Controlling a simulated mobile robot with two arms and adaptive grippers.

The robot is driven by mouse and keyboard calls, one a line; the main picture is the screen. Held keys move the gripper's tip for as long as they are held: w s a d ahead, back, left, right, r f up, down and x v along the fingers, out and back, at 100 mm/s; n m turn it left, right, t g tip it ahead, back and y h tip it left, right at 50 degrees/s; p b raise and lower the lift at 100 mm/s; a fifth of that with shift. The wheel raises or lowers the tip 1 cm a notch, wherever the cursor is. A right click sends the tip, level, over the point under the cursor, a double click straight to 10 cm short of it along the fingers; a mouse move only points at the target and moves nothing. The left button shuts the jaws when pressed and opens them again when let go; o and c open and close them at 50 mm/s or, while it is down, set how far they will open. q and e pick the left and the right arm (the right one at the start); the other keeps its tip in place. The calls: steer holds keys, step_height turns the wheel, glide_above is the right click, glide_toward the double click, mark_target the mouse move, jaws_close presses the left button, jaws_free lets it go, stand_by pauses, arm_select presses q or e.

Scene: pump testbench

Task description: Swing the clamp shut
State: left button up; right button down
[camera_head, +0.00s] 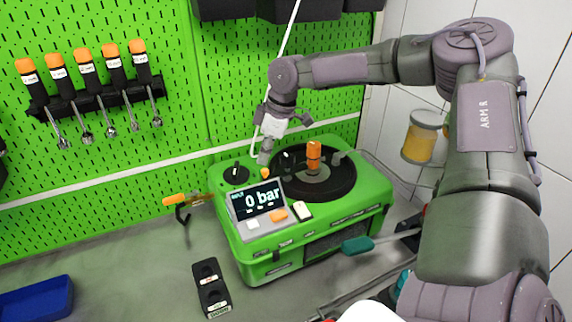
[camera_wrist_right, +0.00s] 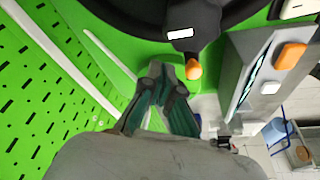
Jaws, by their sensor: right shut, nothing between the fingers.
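The green pump testbench (camera_head: 305,205) stands on the worktop with a black round plate (camera_head: 335,185) on top. A black part with a white label (camera_wrist_right: 180,33) and an orange tip (camera_wrist_right: 194,70), apparently the clamp, shows in the right wrist view. The orange tip also shows in the head view (camera_head: 264,173), behind the display. My right gripper (camera_head: 264,158) reaches down close to this tip. In the right wrist view its teal fingers (camera_wrist_right: 162,72) are shut and empty, just left of the orange tip. Contact cannot be told. My left gripper is out of view.
The display (camera_head: 258,197) reads 0 bar. An orange-topped part (camera_head: 313,157) stands on the round plate. A black knob (camera_head: 236,173) is left of my right gripper. A green pegboard (camera_head: 120,170) is close behind. A black holder (camera_head: 210,287) and blue tray (camera_head: 38,298) lie on the worktop.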

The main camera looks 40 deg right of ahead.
step_height(320, 180, up, 7)
steer(key=p, duration=0.5)
stand_by(0.5)
